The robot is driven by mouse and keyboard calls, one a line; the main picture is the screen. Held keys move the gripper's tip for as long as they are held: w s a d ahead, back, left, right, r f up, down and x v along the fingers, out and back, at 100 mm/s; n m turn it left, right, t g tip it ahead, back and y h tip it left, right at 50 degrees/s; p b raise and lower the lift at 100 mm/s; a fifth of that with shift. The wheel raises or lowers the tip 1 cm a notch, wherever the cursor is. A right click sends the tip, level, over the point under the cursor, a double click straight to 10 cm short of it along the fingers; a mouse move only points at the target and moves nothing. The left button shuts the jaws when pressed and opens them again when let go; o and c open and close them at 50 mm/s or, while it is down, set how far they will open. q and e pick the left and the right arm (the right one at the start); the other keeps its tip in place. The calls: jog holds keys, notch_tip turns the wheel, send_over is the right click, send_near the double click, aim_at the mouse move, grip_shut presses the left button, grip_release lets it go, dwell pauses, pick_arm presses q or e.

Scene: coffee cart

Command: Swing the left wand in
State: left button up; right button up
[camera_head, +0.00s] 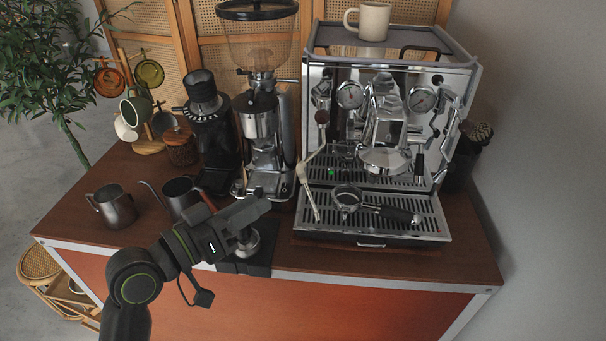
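The espresso machine (455,95) stands at the right of the cart. Its left wand (309,190) hangs at the machine's left front. It angles out from under a dark knob, bends, and its lower end reaches down over the left of the drip tray (436,222). My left gripper (262,207) is left of the wand and apart from it, above the front edge of the cart near a tamper (249,245). It is seen from above and behind, so I cannot tell how far its fingers are apart. My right gripper is out of view.
A portafilter (385,211) lies on the drip tray. A tall grinder (262,120) and a smaller dark grinder (208,130) stand left of the machine. A cream mug (374,21) sits on the machine.

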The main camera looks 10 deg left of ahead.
aim_at(303, 175)
pick_arm(q)
jog(key=p+x, duration=0.2)
jog(key=x, duration=1)
grip_shut()
